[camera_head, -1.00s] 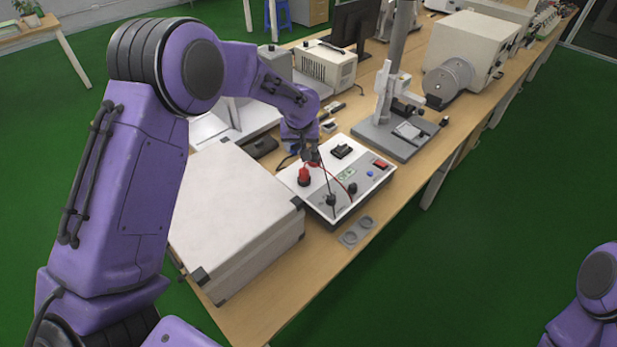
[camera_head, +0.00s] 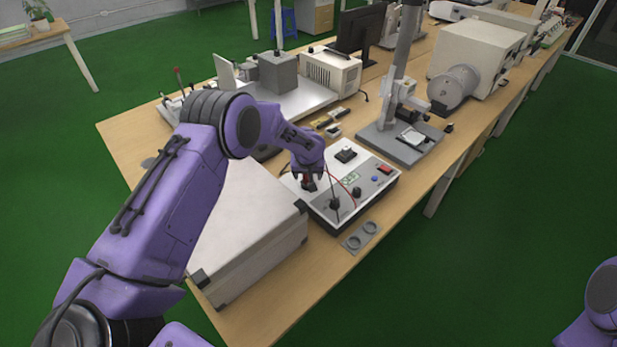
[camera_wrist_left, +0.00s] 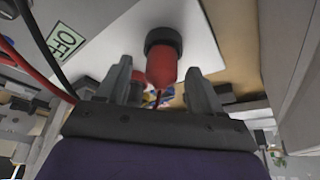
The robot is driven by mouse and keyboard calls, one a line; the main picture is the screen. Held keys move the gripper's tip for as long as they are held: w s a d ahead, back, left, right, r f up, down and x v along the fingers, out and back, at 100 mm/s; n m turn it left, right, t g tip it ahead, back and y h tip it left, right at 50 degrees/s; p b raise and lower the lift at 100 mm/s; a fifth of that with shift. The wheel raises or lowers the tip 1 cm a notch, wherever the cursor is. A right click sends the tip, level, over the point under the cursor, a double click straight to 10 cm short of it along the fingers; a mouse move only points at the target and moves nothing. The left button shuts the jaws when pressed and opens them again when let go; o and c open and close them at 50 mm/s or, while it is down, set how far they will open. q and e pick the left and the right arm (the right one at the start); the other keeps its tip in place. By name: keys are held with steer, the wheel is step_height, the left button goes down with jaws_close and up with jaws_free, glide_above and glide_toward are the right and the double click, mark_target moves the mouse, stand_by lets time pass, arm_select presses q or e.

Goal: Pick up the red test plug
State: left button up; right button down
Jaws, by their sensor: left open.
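The red test plug (camera_wrist_left: 162,66) stands between the two open fingers of my left gripper (camera_wrist_left: 162,85) in the left wrist view. Its dark collar lies toward the tester's white panel. In the head view the left gripper (camera_head: 309,183) is right over the plug (camera_head: 308,180), which is mostly hidden behind the fingers. The plug is at the left end of the tester box (camera_head: 336,217), which has a white and grey top. I cannot tell whether the fingers touch the plug. My right gripper is out of view; only part of my right arm shows at the lower right.
A large pale case (camera_head: 245,225) stands on the table (camera_head: 285,292) left of the tester. A grey two-ring holder (camera_head: 361,237) lies in front of the tester. Red and black leads (camera_wrist_left: 42,62) run beside the gripper. A stand with a grey base (camera_head: 398,145) is behind.

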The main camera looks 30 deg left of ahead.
arm_select(q)
steer(key=shift+w+a+f, duration=0.15)
steer(key=shift+w+f, duration=0.05)
steer(key=shift+f, duration=0.35)
steer(key=c, duration=1.2)
steer(key=shift+o, duration=0.2)
